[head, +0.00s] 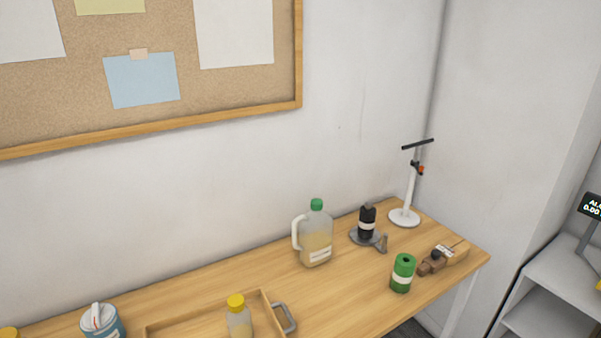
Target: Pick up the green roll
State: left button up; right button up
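The green roll (402,273) stands upright near the front right part of the wooden table (345,305). It is a green cylinder with a pale band around its middle and a dark hole in its top. Nothing covers it in the head view. Neither of my grippers shows in this view.
Brown blocks (432,263) lie just right of the roll. A black bottle on a grey stand (367,224), a white stand (404,217) and a jug (316,240) are behind. A wooden tray (268,301) holds a yellow-capped bottle (238,318). Shelves (550,300) stand at right.

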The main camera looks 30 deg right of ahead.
aim_at(403, 274)
jog(key=z, duration=1.65)
jog(key=i+l+u, duration=0.6)
jog(key=l+u, duration=0.15)
